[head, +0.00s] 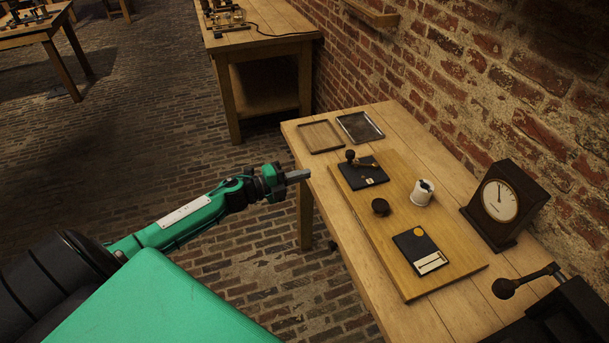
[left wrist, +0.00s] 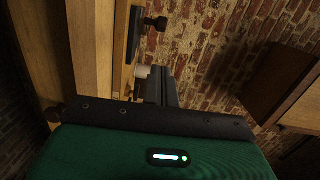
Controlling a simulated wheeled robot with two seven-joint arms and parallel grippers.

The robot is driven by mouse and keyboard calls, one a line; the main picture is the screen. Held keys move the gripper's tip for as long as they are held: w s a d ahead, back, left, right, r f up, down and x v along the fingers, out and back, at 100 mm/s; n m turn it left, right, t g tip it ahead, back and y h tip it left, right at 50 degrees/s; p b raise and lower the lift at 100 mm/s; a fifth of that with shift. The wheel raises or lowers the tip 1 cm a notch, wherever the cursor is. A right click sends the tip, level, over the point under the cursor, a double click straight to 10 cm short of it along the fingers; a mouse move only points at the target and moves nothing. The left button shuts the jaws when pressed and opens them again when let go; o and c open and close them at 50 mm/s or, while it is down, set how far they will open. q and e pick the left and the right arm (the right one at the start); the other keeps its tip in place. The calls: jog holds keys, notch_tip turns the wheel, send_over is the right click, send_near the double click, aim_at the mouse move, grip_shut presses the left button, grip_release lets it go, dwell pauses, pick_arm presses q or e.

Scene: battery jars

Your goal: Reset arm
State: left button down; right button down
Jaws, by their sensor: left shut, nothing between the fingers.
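My left arm comes in from the left in the head view. Its gripper (head: 298,176) is shut and empty, in the air just off the left edge of the wooden table (head: 300,133). In the left wrist view the gripper's dark fingers (left wrist: 166,86) point away from the camera, partly in front of a white jar (left wrist: 143,72). My right gripper does not show.
A brick wall (head: 480,80) stands behind.

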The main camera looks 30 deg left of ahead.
pick_arm(q)
jog(key=shift+f, duration=0.1)
dwell(0.3)
jog(key=s+a+f+n+y, duration=0.2)
jog(key=f+n, duration=0.1)
jog(key=f, duration=0.4)
jog(key=s+a+f+n+y, duration=0.1)
jog(key=s+f+n+y, duration=0.2)
jog(key=f, duration=0.5)
jog(key=a+f+n+y, duration=0.2)
jog(key=f+n, duration=0.2)
jog(key=f, duration=0.3)
jog(key=s+d+f+n+g+y, duration=0.15)
jog(key=s+f+n+g, duration=0.3)
jog(key=s+f, duration=0.95)
jog(key=s+d+f+n+g, duration=0.2)
jog(key=s+f, duration=0.4)
jog(key=s, duration=0.5)
jog(key=s+d+f+n+g+y, duration=0.1)
jog(key=s+d+f+n+g, duration=0.2)
jog(key=s+d+f, duration=0.4)
jog(key=s+d+f+n+g, duration=0.2)
jog(key=s+d+f+g, duration=0.2)
jog(key=s, duration=1.1)
notch_tip(320, 180, down, 3)
jog(key=shift+s+d+f+p, duration=0.1)
jog(key=shift+s+d+p, duration=0.1)
jog(key=shift+p, duration=0.2)
jog(key=shift+n, duration=0.25)
